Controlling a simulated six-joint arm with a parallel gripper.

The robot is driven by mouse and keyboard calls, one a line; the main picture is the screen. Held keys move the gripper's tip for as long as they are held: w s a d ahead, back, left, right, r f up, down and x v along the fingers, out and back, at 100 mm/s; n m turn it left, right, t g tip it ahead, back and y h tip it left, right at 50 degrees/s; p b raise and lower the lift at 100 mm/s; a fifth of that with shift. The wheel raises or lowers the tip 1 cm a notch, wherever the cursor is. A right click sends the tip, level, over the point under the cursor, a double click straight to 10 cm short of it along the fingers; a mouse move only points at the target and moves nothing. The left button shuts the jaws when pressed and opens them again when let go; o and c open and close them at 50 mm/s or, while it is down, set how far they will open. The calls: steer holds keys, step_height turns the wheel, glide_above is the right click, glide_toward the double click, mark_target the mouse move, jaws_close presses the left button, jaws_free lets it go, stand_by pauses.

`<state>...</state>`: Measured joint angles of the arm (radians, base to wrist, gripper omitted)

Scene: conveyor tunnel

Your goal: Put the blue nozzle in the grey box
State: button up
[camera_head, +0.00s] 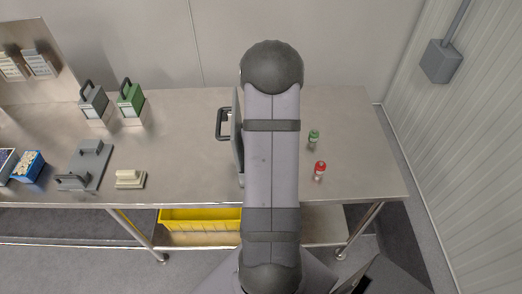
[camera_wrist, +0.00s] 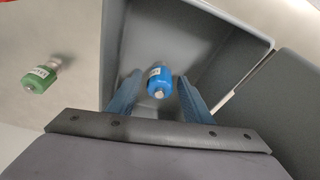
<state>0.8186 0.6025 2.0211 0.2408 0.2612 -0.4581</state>
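The blue nozzle (camera_wrist: 159,80) shows in the wrist view, between my fingers in the picture and inside the outline of the grey box (camera_wrist: 225,45). A gap shows on each side of it, and I cannot tell whether it rests on the box floor. My gripper (camera_wrist: 160,95) is open over the box, its two blue fingers apart. In the head view my arm hides the gripper, the blue nozzle and most of the box.
A green nozzle (camera_head: 313,138) and a red nozzle (camera_head: 320,168) stand right of my arm. A yellow crate (camera_head: 200,220) is below the table.

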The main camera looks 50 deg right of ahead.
steer(key=shift+r, duration=0.1)
steer(key=shift+r, duration=0.45)
steer(key=v, duration=1.1)
steer(key=shift+s, duration=0.1)
